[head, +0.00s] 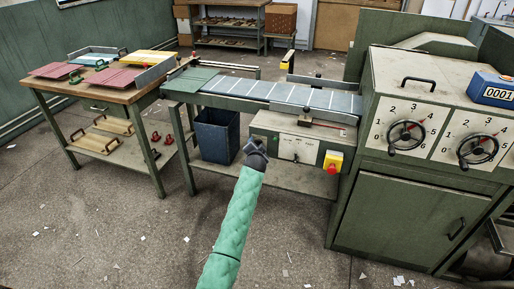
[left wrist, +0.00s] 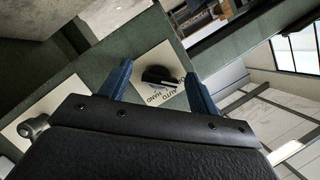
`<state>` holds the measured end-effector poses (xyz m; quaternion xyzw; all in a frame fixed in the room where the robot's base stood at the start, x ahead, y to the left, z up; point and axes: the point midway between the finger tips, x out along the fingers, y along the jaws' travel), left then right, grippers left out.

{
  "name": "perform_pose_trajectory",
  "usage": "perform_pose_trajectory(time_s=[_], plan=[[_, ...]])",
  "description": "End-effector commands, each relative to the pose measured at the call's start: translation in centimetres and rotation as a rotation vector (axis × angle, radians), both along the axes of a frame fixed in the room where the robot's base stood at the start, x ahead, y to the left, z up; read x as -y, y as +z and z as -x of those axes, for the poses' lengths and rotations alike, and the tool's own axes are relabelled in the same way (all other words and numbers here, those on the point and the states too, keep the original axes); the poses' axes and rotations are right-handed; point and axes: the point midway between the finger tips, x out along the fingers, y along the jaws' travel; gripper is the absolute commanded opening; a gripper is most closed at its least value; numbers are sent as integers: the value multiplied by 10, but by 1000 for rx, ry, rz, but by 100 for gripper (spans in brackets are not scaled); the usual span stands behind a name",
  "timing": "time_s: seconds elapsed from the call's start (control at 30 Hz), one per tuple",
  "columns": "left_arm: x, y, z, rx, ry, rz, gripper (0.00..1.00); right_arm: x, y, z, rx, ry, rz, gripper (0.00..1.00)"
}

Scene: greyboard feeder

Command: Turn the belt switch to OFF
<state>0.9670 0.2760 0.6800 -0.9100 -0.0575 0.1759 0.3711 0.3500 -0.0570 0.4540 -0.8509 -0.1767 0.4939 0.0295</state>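The belt switch (left wrist: 158,75) is a black rotary knob on a pale plate in the left wrist view. The words HAND and AUTO show beside it; a further label is partly hidden, and I cannot tell where its pointer stands. In the head view my left gripper (head: 257,153) is at the left part of the conveyor's front control panel (head: 313,151) and hides the switch. My right gripper is not in view.
A red button on a yellow box (head: 332,162) sits at the panel's right end. A second plate with a metal lever (left wrist: 33,126) shows in the left wrist view. A blue bin (head: 217,136) stands under the belt (head: 285,94). A green cabinet with handwheels (head: 405,135) stands right.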

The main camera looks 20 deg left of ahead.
Motion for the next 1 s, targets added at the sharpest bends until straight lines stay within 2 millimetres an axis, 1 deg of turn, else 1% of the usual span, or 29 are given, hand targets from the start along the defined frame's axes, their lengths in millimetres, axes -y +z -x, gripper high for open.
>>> perform_pose_trajectory(time_s=[0.17, 0.27, 0.37, 0.7, 0.83, 1.0], plan=[[0, 1, 0, 1, 0, 0, 62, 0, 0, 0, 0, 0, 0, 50], [1, 2, 3, 1, 0, 0, 62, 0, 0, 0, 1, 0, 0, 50], [3, 4, 12, 1, 0, 0, 62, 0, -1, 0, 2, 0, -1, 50], [15, 17, 58, 1, 0, 0, 62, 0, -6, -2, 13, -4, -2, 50], [17, 20, 69, 1, 1, 0, 62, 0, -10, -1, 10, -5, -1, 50], [18, 22, 73, 1, 1, 0, 62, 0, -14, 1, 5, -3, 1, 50]])
